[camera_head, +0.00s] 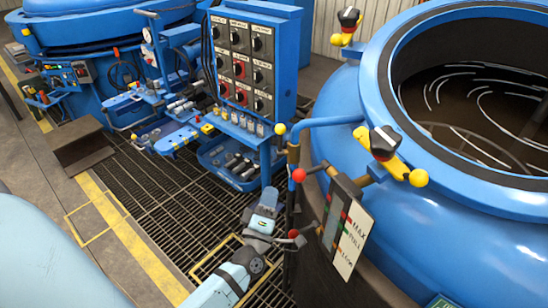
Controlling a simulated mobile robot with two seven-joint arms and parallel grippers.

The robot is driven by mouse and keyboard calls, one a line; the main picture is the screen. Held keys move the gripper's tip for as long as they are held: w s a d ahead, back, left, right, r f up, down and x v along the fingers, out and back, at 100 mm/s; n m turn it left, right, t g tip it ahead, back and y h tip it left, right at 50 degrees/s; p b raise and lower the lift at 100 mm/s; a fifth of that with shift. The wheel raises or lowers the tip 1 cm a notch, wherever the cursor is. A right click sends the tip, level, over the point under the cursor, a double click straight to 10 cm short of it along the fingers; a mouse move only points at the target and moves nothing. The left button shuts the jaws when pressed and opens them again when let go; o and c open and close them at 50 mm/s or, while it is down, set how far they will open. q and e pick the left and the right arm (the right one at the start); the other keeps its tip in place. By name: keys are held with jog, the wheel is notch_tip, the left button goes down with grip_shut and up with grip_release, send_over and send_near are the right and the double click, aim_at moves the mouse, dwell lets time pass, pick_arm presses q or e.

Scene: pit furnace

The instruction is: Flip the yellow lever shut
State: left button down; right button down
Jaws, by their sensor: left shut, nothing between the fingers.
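Several yellow parts show, and I cannot tell for sure which is the task's lever. A yellow lever (396,167) with a black and red cap and a ball end sits on the near rim of the blue furnace. A similar yellow lever (341,40) sits on the far left rim. A yellow ball knob (280,128) stands beside the blue pipe. My left arm reaches up from the bottom centre. My left gripper (299,240) is small and dark, shut and empty, beside the gauge board and below the near yellow lever. My right gripper is not in view.
A gauge board (350,238) marked MAX, FULL and LOW stands beside the gripper. A red ball knob (299,175) is above it. The open blue furnace (450,220) fills the right. A blue control panel (260,15) stands behind, over the floor grating (160,195).

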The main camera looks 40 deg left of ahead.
aim_at(279, 134)
pick_arm(q)
jog(key=shift+a+r+n+y, duration=0.2)
jog(key=shift+a+n+y, duration=0.45)
jog(key=shift+n+y, duration=0.45)
jog(key=p+x, duration=0.3)
jog(key=x, duration=1)
jog(key=shift+f, duration=0.1)
jog(key=shift+w+a, duration=0.2)
jog(key=shift+w, duration=0.3)
jog(key=shift+r, duration=0.2)
jog(key=shift+p, duration=0.3)
